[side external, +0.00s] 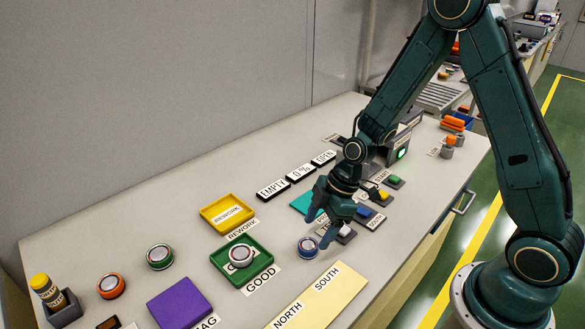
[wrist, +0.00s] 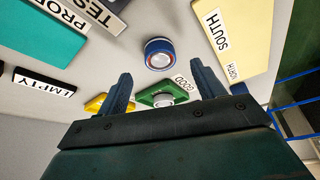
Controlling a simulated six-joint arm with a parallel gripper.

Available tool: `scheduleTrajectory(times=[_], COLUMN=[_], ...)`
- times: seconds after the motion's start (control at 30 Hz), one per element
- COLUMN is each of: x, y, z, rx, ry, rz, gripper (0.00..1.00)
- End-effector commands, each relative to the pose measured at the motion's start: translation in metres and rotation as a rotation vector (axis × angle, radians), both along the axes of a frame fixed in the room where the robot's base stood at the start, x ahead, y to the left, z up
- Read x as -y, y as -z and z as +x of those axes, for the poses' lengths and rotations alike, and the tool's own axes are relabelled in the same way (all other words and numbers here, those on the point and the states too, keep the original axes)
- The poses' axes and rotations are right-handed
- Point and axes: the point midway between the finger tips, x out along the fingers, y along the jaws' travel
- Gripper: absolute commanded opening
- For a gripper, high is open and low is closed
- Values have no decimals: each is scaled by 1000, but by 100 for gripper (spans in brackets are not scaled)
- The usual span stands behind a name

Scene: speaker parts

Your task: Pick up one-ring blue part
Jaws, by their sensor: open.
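The blue part (side external: 308,247) is a short round piece with a blue side and a pale top with a reddish rim. It stands on the table between the green GOOD tray and the cream NORTH/SOUTH plate. Its ring count is too small to tell. In the wrist view the blue part (wrist: 159,54) lies beyond the fingertips, roughly centred between them. My gripper (side external: 320,229) is open and empty, pointing down above and slightly right of the part in the side view. Its two fingers (wrist: 163,72) show apart in the wrist view, with nothing between them.
The green GOOD tray (side external: 217,259) holds another round part (side external: 242,256). An orange part (side external: 111,285) and a dark green part (side external: 159,257) stand left. The yellow REWORK tray (side external: 206,213), purple block (side external: 180,304) and cream plate (side external: 306,302) lie nearby. Small coloured blocks sit behind my gripper.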

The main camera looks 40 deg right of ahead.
Motion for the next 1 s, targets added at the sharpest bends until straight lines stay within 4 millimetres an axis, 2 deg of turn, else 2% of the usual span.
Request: scheduleTrajectory(times=[0.5, 1.0], x=[-15, -17], y=[41, 45], z=[6, 8], rx=[-3, 0], ry=[-1, 0], rz=[0, 0], gripper=[68, 68])
